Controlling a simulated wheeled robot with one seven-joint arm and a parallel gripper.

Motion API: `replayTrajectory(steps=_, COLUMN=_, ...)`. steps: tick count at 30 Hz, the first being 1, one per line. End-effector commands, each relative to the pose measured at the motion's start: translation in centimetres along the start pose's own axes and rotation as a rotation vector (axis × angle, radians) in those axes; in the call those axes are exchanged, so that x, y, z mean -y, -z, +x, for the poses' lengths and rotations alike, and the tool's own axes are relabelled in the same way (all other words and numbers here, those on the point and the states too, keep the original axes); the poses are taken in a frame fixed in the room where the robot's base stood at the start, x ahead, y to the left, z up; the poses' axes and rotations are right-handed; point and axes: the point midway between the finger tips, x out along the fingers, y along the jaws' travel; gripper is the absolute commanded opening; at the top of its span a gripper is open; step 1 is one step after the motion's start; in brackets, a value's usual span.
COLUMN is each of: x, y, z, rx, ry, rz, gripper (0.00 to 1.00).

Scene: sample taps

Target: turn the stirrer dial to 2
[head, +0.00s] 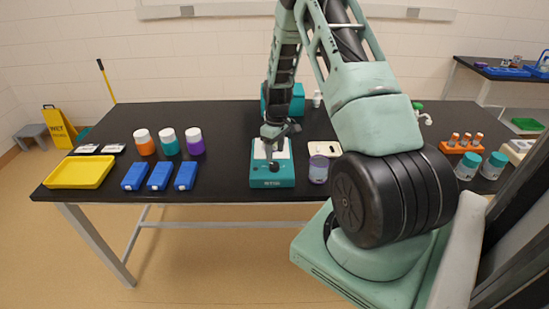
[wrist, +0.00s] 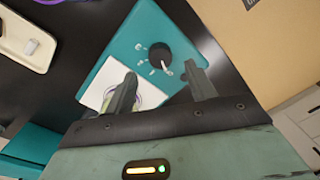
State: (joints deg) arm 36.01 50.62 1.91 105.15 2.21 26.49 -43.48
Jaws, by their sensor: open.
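The stirrer (head: 258,183) is a teal unit with a white top plate on the black bench. Its round black dial (head: 274,167) is on the front part. In the wrist view the dial (wrist: 160,55) shows a white pointer mark on its lower side and several small white marks around it, too small to read. My gripper (wrist: 162,76) is open and empty above the stirrer, its fingertips apart and just short of the dial in the picture. In the head view my gripper (head: 270,145) hangs over the plate. A greenish clear vessel (wrist: 153,98) shows partly behind the fingers.
Blue boxes (head: 159,176), lidded bottles (head: 168,142) and a yellow tray (head: 79,172) are to the left. The bench's front edge is near the stirrer.

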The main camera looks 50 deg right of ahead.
Motion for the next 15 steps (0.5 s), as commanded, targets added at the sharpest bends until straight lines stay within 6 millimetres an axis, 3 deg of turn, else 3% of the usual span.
replayTrajectory(steps=6, x=0.1, y=0.0, z=3.2, rx=0.001, ry=0.002, rz=0.0, gripper=0.55)
replayTrajectory(steps=15, x=0.0, y=0.0, z=5.1, rx=0.0, ry=0.0, rz=0.0, gripper=0.55)
